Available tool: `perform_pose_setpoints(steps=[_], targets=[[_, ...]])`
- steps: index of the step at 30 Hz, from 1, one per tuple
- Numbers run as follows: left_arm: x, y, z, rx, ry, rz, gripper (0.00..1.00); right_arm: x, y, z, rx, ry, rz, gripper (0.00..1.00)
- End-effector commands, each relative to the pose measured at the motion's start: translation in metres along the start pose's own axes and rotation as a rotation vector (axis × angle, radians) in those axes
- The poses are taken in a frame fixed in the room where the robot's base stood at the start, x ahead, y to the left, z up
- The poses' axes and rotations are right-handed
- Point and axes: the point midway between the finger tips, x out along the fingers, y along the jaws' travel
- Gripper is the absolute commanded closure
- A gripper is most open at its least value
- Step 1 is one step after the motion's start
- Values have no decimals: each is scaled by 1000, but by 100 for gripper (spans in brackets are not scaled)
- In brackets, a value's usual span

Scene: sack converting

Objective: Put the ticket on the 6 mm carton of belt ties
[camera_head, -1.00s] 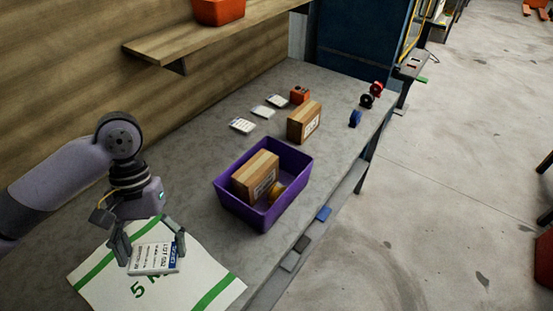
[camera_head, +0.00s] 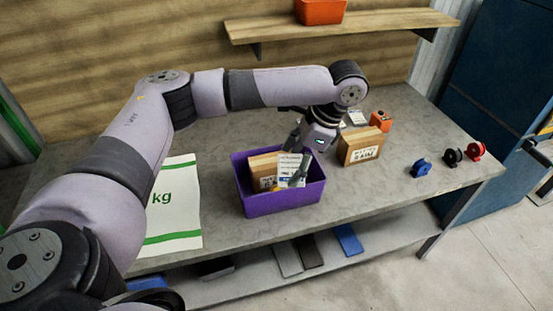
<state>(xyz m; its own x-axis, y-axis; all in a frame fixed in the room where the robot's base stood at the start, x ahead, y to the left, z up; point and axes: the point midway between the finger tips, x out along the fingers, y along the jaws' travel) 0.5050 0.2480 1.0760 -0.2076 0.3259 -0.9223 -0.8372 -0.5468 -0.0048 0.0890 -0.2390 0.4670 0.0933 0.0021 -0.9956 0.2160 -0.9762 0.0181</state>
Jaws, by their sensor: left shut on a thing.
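My left gripper (camera_head: 292,165) is shut on a white printed ticket (camera_head: 290,170), which hangs at the purple bin. One brown carton (camera_head: 262,166) stands inside the purple bin (camera_head: 282,202); the ticket and gripper cover part of its right side. Whether the ticket touches the carton cannot be told. The size print on the cartons is too small to read. My right gripper is out of view.
A white and green kg sack (camera_head: 175,215) lies flat left of the bin. An orange device (camera_head: 381,121), a blue reel (camera_head: 420,167), a black reel (camera_head: 452,156) and a red reel (camera_head: 475,151) stand to the right. A wooden shelf (camera_head: 375,27) overhangs the back.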

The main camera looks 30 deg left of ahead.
Motion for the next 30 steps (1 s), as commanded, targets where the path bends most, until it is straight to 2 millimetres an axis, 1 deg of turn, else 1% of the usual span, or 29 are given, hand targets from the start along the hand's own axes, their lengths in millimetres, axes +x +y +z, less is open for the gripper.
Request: perform_pose_setpoints(steps=[1, 3, 7, 11, 14, 15, 18, 21, 26, 28, 30], targets=[[-4, -13, 3, 83, 1, -36, 49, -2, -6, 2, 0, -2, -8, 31], [-8, -31, 7, 210, 2, -88, 49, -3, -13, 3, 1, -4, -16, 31], [-16, -61, 16, 437, 5, -179, 49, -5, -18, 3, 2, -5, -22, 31], [-24, -89, 28, 645, 8, -264, 49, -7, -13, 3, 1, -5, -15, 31], [-31, -110, 37, 791, 8, -325, 49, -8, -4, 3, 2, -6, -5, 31], [-35, -119, 44, 850, 6, -353, 49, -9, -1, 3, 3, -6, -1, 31], [-41, -138, 55, 984, 6, -410, 49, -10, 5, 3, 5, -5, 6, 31], [-46, -150, 63, 1086, 7, -450, 49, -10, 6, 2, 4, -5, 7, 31], [-48, -160, 69, 1173, 6, -483, 49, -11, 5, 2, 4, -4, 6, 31], [-43, -162, 68, 1187, 5, -487, 49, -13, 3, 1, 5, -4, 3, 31], [-32, -162, 64, 1192, 4, -485, 49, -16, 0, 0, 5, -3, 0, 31]])
